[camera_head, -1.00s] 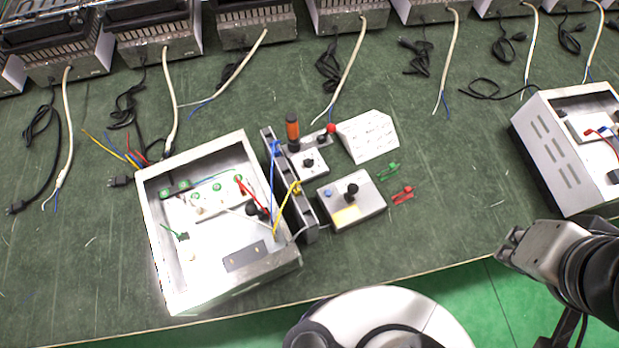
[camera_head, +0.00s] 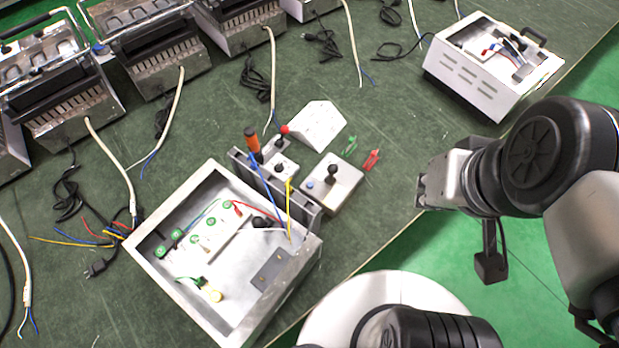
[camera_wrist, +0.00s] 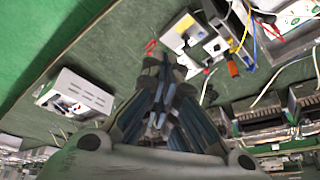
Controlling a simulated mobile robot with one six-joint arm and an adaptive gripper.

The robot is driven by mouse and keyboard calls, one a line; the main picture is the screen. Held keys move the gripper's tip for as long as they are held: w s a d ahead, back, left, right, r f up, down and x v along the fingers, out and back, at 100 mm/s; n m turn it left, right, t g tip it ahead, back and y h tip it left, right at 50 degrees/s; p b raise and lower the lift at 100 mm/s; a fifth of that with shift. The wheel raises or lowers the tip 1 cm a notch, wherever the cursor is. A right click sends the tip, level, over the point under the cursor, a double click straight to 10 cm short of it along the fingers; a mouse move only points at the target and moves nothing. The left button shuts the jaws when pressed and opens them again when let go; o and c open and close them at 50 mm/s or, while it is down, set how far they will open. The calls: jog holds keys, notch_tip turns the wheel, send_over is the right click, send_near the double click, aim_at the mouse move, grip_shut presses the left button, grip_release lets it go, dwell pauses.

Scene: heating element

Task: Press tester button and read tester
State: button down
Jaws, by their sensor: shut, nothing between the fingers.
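A grey tester box (camera_head: 344,182) with a blue button (camera_head: 310,184) and a black knob (camera_head: 332,172) sits on the green table, right of an open metal housing (camera_head: 172,225). The box also shows at the top of the wrist view (camera_wrist: 181,30). Any reading on it is too small to make out. My gripper (camera_head: 420,192) is shut and empty, to the right of the box and apart from it, near the table's front edge. In the wrist view my closed fingers (camera_wrist: 159,100) point toward the box area.
A smaller knob box (camera_head: 280,167), an orange-handled part (camera_head: 252,142) and a white sloped panel (camera_head: 318,122) stand close around the tester. Green (camera_head: 350,146) and red (camera_head: 371,160) clips lie beside it. Another white housing (camera_head: 480,75) stands at upper right. Heater units (camera_head: 60,90) line the back.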

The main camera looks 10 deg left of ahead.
jog(key=w+a+f+m+g+y+p, duration=0.1)
jog(key=w+a+g+y+p, duration=0.15)
jog(key=a, duration=0.55)
jog(key=w+a+f+m+g+y+p, duration=0.1)
jog(key=w+a+g+y, duration=0.1)
jog(key=w+a+y, duration=0.35)
jog(key=m+t+p, duration=0.5)
jog(key=m+p, duration=0.1)
jog(key=m, duration=0.7)
send_over(309, 187)
notch_tip(309, 187, down, 29)
jog(key=shift+h, duration=0.3)
jog(key=shift+f, duration=0.15)
notch_tip(309, 187, down, 8)
jog(key=b, duration=0.5)
jog(key=shift+f+b, duration=0.35)
jog(key=shift+b, duration=0.05)
jog(key=shift+f, duration=0.1)
